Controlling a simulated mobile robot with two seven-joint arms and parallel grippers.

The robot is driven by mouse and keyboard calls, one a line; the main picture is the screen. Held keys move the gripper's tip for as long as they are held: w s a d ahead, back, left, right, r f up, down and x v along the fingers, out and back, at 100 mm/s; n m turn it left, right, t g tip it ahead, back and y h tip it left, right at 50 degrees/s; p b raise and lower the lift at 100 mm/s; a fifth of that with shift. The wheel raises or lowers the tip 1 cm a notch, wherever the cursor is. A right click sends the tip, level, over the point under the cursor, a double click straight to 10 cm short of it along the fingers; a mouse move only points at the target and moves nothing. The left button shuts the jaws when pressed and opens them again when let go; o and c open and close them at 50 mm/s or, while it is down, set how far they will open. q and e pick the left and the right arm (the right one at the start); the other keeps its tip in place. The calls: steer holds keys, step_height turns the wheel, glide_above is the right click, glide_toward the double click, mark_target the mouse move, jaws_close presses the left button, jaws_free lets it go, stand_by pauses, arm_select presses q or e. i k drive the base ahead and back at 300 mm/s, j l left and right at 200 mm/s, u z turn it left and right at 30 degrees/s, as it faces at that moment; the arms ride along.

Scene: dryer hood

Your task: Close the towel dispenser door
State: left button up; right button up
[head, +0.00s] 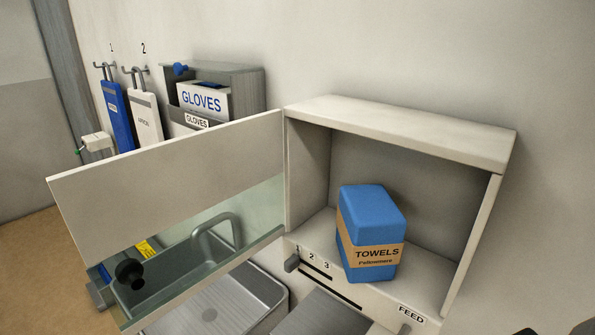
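The towel dispenser (405,132) is a pale box on the wall with its front open. Its door (170,165) is hinged on the box's left side and stands wide open, swung out to the left. The door has a solid upper part and a clear window below. A black round knob (130,272) shows near the door's outer end. A blue towel pack (372,222) with a brown "TOWELS" label stands inside the box. My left gripper is not in view. Dark tips at the bottom right edge may be my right gripper (555,330); most of it is cut off.
A grey sink with a curved faucet (218,228) shows behind the door window. A "GLOVES" box (202,100) and hanging blue and white boards (146,120) are on the wall behind. A small lever (291,263) and a "FEED" label (411,313) are below the opening.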

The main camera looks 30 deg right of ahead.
mark_target(108, 206)
steer(key=i+j+z, duration=0.25)
steer(key=z, duration=0.2)
steer(key=i+j+z, duration=0.15)
steer(key=j+z, duration=0.3)
steer(key=i+j+z, duration=0.1)
steer(key=j+z, duration=1.75)
steer(key=l, duration=0.3)
